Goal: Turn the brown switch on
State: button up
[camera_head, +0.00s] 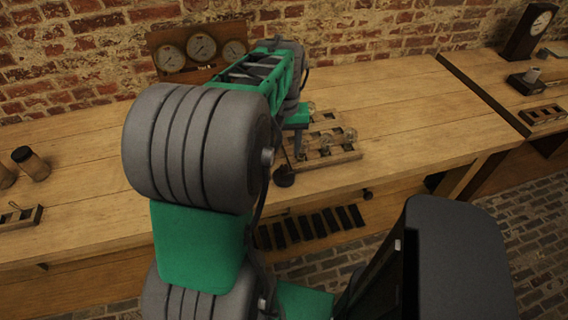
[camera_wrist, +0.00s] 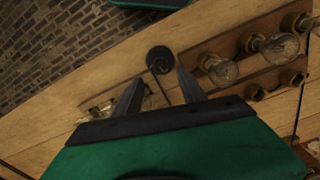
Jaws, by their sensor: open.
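My gripper (camera_wrist: 159,75) is open in the wrist view, its two dark fingers apart with nothing held between them. A dark round knob-like piece (camera_wrist: 160,60) lies just beyond the fingertips; it also shows in the head view (camera_head: 284,176) near the bench's front edge. A small pale fitting (camera_wrist: 104,108) is partly hidden by the left finger. I cannot tell which of these, if either, is the brown switch. A small wooden block with a wire loop (camera_head: 20,217), switch-like, lies at the far left of the bench, away from my gripper.
A wooden rack with glass bulbs (camera_wrist: 222,70) stands right of the fingers; it is behind my arm in the head view (camera_head: 345,157). A gauge panel (camera_head: 176,40) stands against the brick wall. The bench (camera_head: 415,105) is clear right of the rack.

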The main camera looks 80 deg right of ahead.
aim_at(284, 167)
notch_tip(284, 167, down, 7)
jog(key=shift+f, duration=0.1)
grip_shut()
dwell(0.6)
